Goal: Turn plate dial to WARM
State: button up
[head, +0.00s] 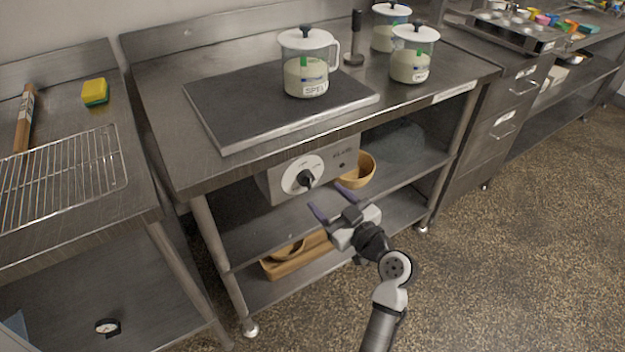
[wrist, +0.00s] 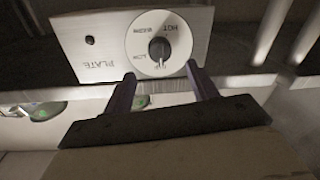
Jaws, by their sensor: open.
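The plate dial is a white disc (head: 303,174) with a dark knob (head: 306,179) on the front of a grey control box (head: 347,157) under the counter. The wrist view shows the dial face (wrist: 138,42) upside down, with LOW, WARM and HOT around the knob (wrist: 159,48) and what looks like OFF at the bottom. My gripper (head: 332,203) is open and empty, in front of and below the dial in the head view. Its purple fingertips (wrist: 160,74) straddle the dial's lower edge in the wrist view, apart from the knob.
A dark hot plate (head: 240,100) lies on the counter with a lidded pot (head: 306,75) on it. Two more lidded pots stand at the back right. A wooden bowl (head: 358,170) sits on the shelf right of the box. Open floor lies right of my arm.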

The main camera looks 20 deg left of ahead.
aim_at(311, 183)
jog(key=p+x, duration=0.1)
jog(key=x, duration=0.5)
jog(key=shift+w+a, duration=0.2)
jog(key=shift+a, duration=0.05)
jog(key=c, duration=1)
